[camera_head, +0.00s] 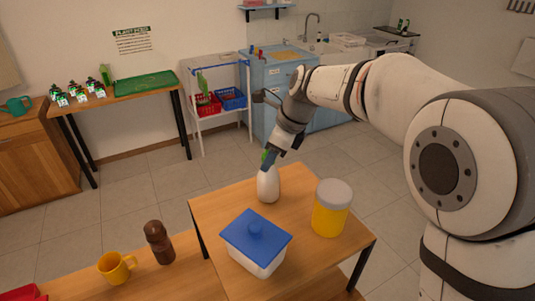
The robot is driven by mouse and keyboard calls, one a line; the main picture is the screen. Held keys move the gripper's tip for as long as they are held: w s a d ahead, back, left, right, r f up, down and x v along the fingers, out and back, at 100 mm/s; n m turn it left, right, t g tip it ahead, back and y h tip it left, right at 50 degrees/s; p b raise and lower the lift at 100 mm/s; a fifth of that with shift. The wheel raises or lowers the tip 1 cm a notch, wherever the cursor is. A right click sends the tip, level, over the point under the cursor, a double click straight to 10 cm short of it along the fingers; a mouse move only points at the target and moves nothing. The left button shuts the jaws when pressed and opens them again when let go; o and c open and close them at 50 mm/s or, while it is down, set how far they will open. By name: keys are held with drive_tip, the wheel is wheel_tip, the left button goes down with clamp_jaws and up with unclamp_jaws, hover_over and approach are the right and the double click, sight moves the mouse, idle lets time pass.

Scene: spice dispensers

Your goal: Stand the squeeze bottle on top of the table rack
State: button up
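A white bottle (268,185), which looks like the squeeze bottle, stands upright on the near wooden table (310,256), by its far edge. My gripper (269,158) comes down from above at the bottle's top, where a bit of green shows. The fingers are small and dark there, and I cannot tell if they are shut on the bottle or only around it. A white metal rack (197,122) with a light top stands against the back wall. It may be the table rack; the near table also has a lower shelf.
A blue-lidded white box (256,258) and a yellow jar with a grey lid (331,212) share the near table. A brown bottle (158,243) and yellow mug (115,267) stand lower left. Red (208,105) and blue baskets (232,98) sit in the rack. Tiled floor lies between.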

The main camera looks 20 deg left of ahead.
drive_tip(key=shift+o, duration=0.9)
drive_tip(key=shift+r, duration=0.3)
drive_tip(key=v, duration=1.1)
drive_tip(key=shift+d+r+b, duration=0.25)
drive_tip(key=shift+r+b, duration=0.1)
drive_tip(key=shift+b, duration=0.1)
